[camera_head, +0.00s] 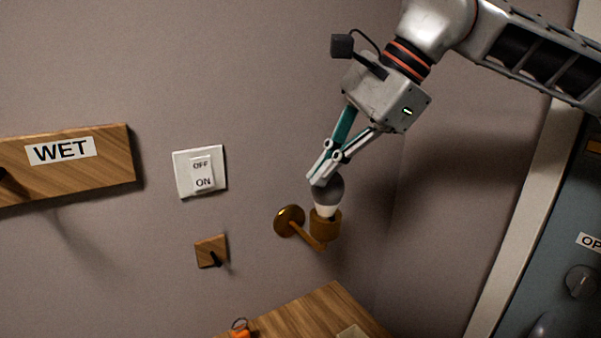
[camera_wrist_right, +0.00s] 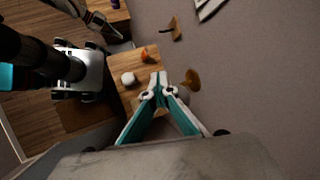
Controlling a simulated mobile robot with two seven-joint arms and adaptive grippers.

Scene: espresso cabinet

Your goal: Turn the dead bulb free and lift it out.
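The bulb (camera_head: 328,190) has a dark grey globe and a white lower part, and stands upright in the brass socket (camera_head: 325,226) of a wall lamp. My right gripper (camera_head: 317,181) comes down from the upper right, its fingertips close together at the upper left of the globe and overlapping it in the head view. In the right wrist view the fingertips (camera_wrist_right: 159,78) also nearly meet, with no bulb visible between them. A grey round shape, likely the bulb (camera_wrist_right: 184,92), shows beside the right finger. My left gripper is not in the head view; an arm end, probably its, shows in the wrist view (camera_wrist_right: 106,27).
A wooden table (camera_head: 310,306) stands below the lamp, with an orange object (camera_head: 240,333) and a white round object (camera_wrist_right: 128,78). The wall has a switch (camera_head: 200,171), a wooden hook (camera_head: 211,251) and a WET board (camera_head: 110,160). A grey cabinet (camera_head: 560,240) stands right.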

